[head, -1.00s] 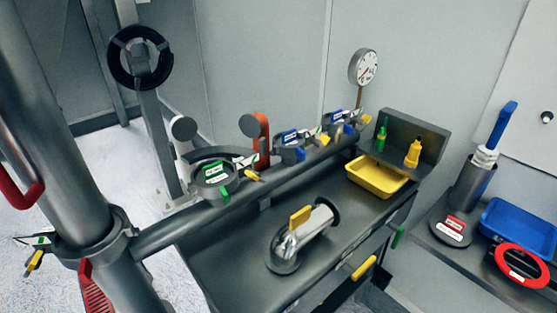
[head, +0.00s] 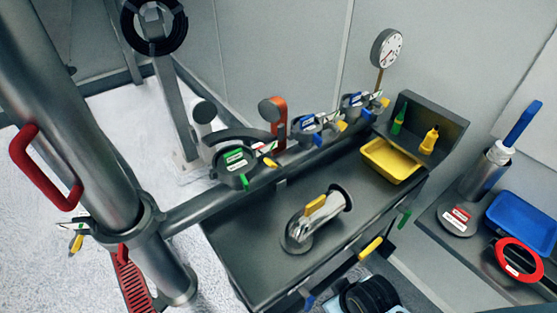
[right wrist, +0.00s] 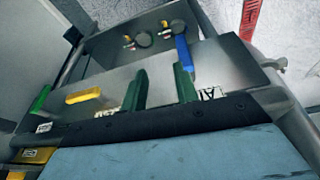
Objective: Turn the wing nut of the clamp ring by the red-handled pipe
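The thick grey pipe (head: 85,120) with the red handle (head: 38,170) stands at the left of the head view. A grey clamp ring (head: 146,222) sits around its lower part. The clamp's wing nut (head: 76,243) is yellow and sticks out on the ring's left side, beside a white-and-green tag. My right gripper (right wrist: 161,88) shows in the right wrist view as two dark green fingers, apart with nothing between them. It faces the front of the grey cart, away from the pipe. My left gripper is in neither view.
The cart (head: 260,235) fills the middle, with a silver fitting and yellow tray (head: 392,160) on top. Coloured handles, including a blue one (right wrist: 184,55), stick out from its front. Several clamped pipe stubs line its back. A red grille (head: 130,285) stands at the pipe's base.

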